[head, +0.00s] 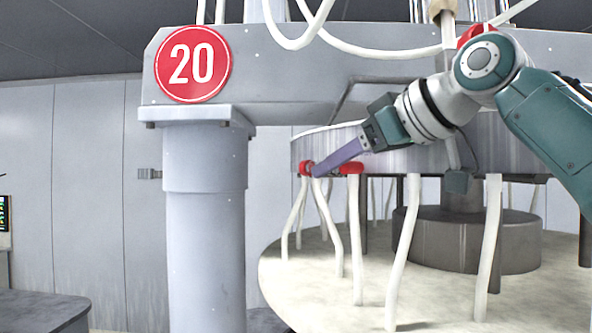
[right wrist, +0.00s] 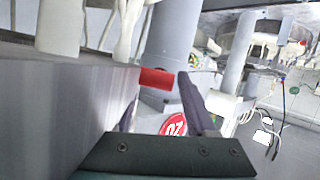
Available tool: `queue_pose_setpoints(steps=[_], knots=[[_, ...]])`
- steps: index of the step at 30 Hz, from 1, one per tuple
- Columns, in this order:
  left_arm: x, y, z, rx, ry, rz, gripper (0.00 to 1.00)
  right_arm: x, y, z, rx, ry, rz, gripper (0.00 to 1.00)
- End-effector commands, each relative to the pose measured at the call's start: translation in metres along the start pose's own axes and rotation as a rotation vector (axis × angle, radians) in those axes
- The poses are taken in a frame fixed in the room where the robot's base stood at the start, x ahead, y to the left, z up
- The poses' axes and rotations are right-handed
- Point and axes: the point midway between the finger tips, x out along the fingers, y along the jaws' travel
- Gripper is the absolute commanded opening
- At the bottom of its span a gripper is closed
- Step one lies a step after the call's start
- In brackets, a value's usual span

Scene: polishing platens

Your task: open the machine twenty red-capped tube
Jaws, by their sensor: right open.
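The machine marked 20 shows its round red sign (head: 193,64) on the upper beam. White tubes (head: 356,240) hang from the rim of its round upper platen (head: 425,158). Two red parts show at the rim: a red cap (head: 305,168) at the far left tube and a red piece (head: 352,168) just right of it. My right gripper (head: 316,171) reaches in from the right, its fingertips at the left red cap. In the right wrist view a red cap (right wrist: 157,78) lies between and just beyond the open fingers (right wrist: 160,85); contact cannot be told. My left gripper is out of view.
A thick grey column (head: 205,210) stands left of the platen. The wide pale lower platen (head: 340,290) lies below the tubes, with a dark hub (head: 465,240). White hoses (head: 385,50) loop above. A dark cabinet (head: 40,310) is at the lower left.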

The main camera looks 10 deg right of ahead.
Motion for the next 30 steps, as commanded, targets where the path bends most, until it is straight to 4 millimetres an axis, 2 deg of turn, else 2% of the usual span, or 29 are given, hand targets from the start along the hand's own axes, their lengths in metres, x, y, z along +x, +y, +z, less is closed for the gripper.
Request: queue_pose_setpoints(steps=[1, 6, 9, 30], knots=[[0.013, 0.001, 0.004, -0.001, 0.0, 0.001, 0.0, -0.008, 0.001, 0.004, -0.003, 0.006, 0.004, 0.57], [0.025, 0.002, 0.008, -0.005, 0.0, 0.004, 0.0, -0.033, 0.001, 0.003, -0.002, 0.004, 0.003, 0.57], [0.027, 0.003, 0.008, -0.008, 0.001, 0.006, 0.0, -0.041, 0.0, 0.001, -0.002, 0.002, 0.002, 0.57], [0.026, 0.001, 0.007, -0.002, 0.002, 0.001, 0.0, -0.043, 0.0, -0.001, 0.0, 0.001, 0.001, 0.57]])
